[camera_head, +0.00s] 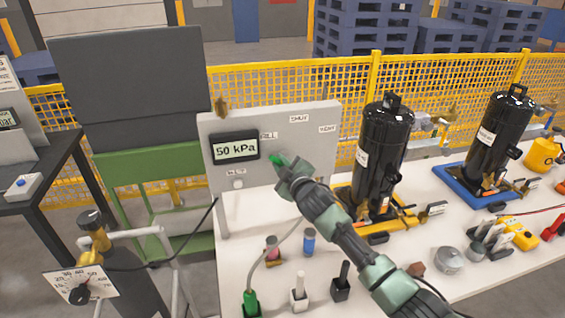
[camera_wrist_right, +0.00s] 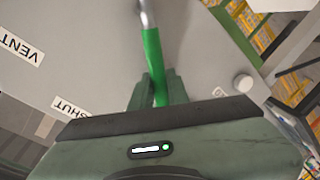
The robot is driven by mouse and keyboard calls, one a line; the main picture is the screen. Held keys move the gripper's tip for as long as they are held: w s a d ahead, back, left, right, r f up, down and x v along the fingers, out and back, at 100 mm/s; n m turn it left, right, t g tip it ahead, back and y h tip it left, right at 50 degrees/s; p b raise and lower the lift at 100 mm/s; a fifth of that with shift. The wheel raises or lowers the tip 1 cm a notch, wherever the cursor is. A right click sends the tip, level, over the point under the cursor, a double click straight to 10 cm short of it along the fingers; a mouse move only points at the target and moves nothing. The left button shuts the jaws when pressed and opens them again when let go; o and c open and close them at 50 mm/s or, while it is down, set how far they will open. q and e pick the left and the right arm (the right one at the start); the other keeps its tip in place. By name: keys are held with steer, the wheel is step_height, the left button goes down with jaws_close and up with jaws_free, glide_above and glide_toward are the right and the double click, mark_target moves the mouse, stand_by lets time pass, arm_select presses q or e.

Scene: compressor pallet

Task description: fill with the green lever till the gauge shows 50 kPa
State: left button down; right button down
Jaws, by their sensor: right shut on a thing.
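The grey panel (camera_head: 285,120) stands at the back of the white bench and carries the gauge (camera_head: 235,149), whose display reads 50 kPa. The labels SHUT (camera_head: 299,118) and VENT (camera_head: 328,128) are on the panel; the FILL label (camera_head: 269,135) is near the gauge. My right gripper (camera_head: 284,167) is at the panel, just below the FILL label. Its fingers (camera_wrist_right: 154,92) are shut on the green lever (camera_wrist_right: 152,55), which runs up to a metal end in the right wrist view. In the head view the gripper hides most of the lever. My left gripper is not in view.
Two black compressors (camera_head: 383,150) (camera_head: 497,135) stand on the bench to the right. A gas cylinder (camera_head: 95,232) with a dial is at the left. A yellow mesh fence runs behind.

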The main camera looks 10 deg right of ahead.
stand_by(0.3)
steer(key=c, duration=1.4)
jaws_free()
steer(key=shift+o, duration=0.2)
steer(key=b+v, duration=0.1)
steer(key=v, duration=0.6)
steer(key=shift+s, duration=0.4)
steer(key=shift+d+f, duration=0.1)
